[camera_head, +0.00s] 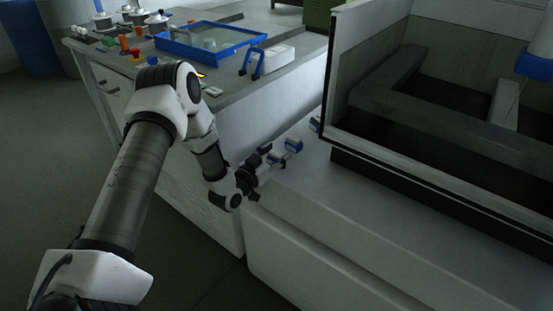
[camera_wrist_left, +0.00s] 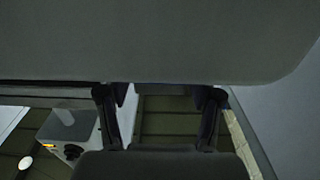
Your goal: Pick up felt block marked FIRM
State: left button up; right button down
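My left gripper (camera_head: 270,158) reaches to the near left corner of the white machine ledge, low over its top. In the left wrist view its two fingers (camera_wrist_left: 160,98) stand wide apart with nothing clearly held between them. A large grey surface fills the top of that view, close beyond the fingertips. Small blue-and-white pieces (camera_head: 293,145) show just past the gripper on the ledge; I cannot tell whether they are blocks or finger parts. I can read no FIRM marking, so the felt block is not identifiable. My right gripper is not in view.
A grey open tank (camera_head: 370,140) rises behind the ledge (camera_head: 330,215), whose front part is clear. A workbench at the back left holds a blue-rimmed tray (camera_head: 225,50), a white box (camera_head: 275,58) and several small coloured items. A small blue piece (camera_head: 315,124) stands beside the tank wall.

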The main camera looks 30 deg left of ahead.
pick_arm(q)
jog(key=c, duration=0.6)
